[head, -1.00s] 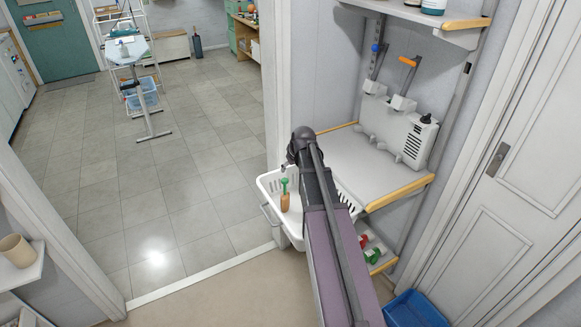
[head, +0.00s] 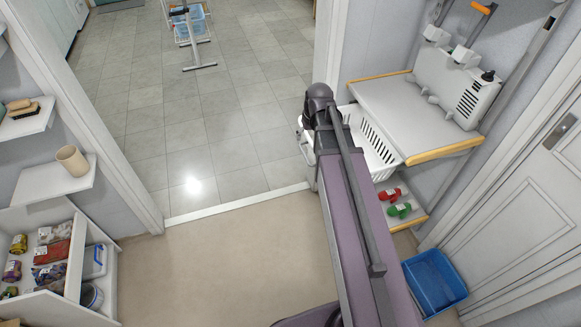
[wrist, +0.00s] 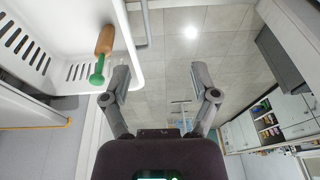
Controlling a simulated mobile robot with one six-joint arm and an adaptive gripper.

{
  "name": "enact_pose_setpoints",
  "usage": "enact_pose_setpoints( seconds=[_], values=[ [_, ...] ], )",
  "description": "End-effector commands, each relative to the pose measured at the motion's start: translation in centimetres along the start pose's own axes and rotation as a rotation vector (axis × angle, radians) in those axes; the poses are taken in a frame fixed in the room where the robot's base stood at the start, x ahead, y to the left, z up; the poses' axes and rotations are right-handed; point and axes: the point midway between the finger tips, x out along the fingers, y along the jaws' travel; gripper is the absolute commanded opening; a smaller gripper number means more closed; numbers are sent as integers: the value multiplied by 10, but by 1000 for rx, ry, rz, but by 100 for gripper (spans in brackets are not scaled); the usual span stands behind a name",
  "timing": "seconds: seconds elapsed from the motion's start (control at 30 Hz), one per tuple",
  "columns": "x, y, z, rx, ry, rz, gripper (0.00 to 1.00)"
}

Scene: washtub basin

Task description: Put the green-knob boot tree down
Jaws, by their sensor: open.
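The green-knob boot tree (wrist: 103,48) has a brown wooden body and a green neck and knob. In the wrist view it is in the white slotted basin (wrist: 60,22), close to the rim, with the knob towards my gripper. My gripper (wrist: 160,78) is open and empty, with the boot tree to the left of its left finger and tiled floor showing between the fingers. In the head view the basin (head: 378,150) shows behind my arm. The boot tree and my fingers are hidden there.
A light shelf unit (head: 400,108) with wooden edging stands right of the basin, a red and a green item (head: 399,210) on its lower shelf. A blue tub (head: 434,280) is on the floor. Shelves (head: 58,180) line the left. The floor (head: 225,255) between is clear.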

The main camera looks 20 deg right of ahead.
Motion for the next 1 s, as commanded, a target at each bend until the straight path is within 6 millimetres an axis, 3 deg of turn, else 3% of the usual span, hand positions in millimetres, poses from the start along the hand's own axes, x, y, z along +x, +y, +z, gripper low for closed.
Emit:
enact_pose_setpoints(
  seconds=[0.03,0.2,0.4,0.57,1.0],
  values=[
    [-3,-22,22,-3,-32,-1,77],
    [-9,-69,72,8,-132,15,77],
    [-15,-98,108,21,-204,39,77],
    [-17,-104,117,27,-223,48,77],
    [-17,-104,116,27,-223,47,77]
  ],
)
